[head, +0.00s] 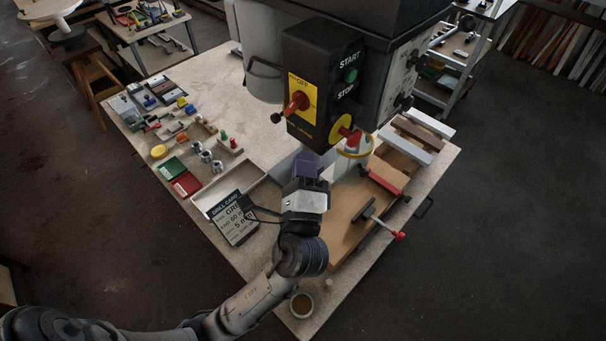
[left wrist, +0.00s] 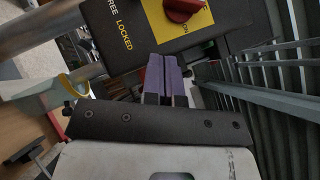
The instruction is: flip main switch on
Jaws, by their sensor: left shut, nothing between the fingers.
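The main switch is a red rotary knob (head: 298,101) on a yellow plate (head: 306,88), on the front of a black control box (head: 321,62). OFF is printed near the plate's top. In the left wrist view the red knob (left wrist: 183,9) is partly cut off by the top edge, with ON printed beside it. Which mark the knob points to is hard to tell. My left gripper (head: 308,156) is just below the box, apart from the knob. Its purple fingers (left wrist: 166,76) are shut together and empty. My right gripper is not in view.
The front left of the box is free.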

